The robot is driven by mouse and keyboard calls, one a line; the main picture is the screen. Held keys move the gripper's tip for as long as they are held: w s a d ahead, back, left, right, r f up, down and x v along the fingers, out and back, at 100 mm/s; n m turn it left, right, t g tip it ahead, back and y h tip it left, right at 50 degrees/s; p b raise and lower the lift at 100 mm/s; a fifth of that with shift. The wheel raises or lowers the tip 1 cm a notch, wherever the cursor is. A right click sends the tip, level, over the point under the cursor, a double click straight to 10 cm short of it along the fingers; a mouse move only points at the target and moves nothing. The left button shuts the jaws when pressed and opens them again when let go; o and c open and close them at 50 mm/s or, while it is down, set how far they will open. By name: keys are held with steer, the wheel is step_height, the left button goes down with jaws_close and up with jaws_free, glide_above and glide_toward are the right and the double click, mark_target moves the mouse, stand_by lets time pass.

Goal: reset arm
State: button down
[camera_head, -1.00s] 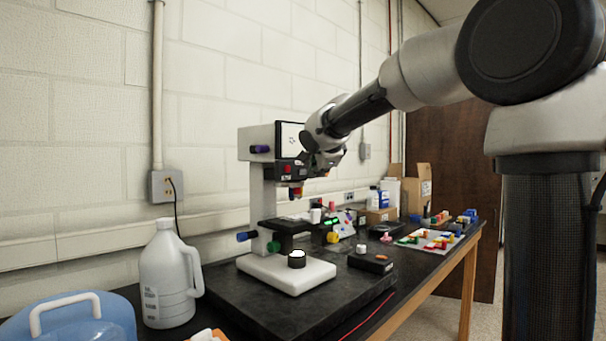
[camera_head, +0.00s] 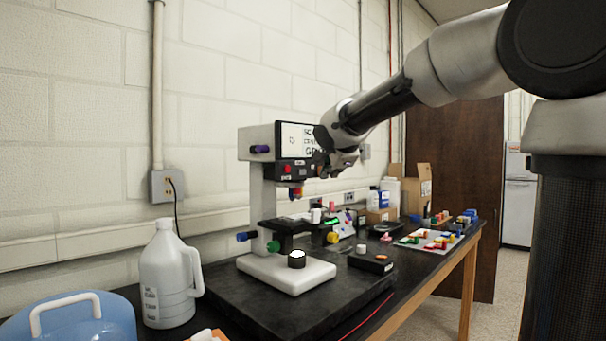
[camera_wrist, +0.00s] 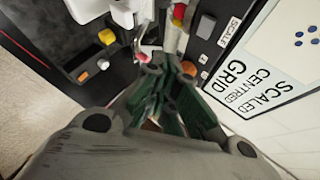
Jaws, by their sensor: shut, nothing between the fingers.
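My gripper (camera_head: 322,168) is in the air in front of the microscope-like instrument, at the right edge of its screen. In the wrist view its dark green fingers (camera_wrist: 172,75) are drawn together with nothing between them. The instrument (camera_head: 262,195) is white, with a screen, coloured knobs and a white base on a black slab. In the wrist view its screen (camera_wrist: 265,65) reads "SCALED CENTRED GRID" and stands to the right of the fingers. My forearm hides part of the wall behind.
A black bench (camera_head: 440,262) runs along the wall. A white jug (camera_head: 167,280) and blue container (camera_head: 75,322) stand at the left. A black control box (camera_head: 371,262), coloured blocks (camera_head: 432,238) and cardboard boxes (camera_head: 418,190) are at the right. Air above the bench's right part is free.

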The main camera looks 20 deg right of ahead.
steer(key=s+d+f+n+g, duration=0.3)
steer(key=s+f+n+g, duration=0.2)
steer(key=s+f+n, duration=0.75)
steer(key=s+d+f+n+g, duration=0.1)
steer(key=s+f, duration=0.3)
steer(key=s, duration=0.7)
steer(key=s+d+f+n+g, duration=0.1)
steer(key=s+f+n, duration=0.3)
steer(key=s, duration=0.8)
steer(key=shift+s+f+y, duration=0.2)
steer(key=shift+f+y, duration=0.2)
steer(key=shift+f, duration=0.3)
steer(key=shift+d, duration=0.1)
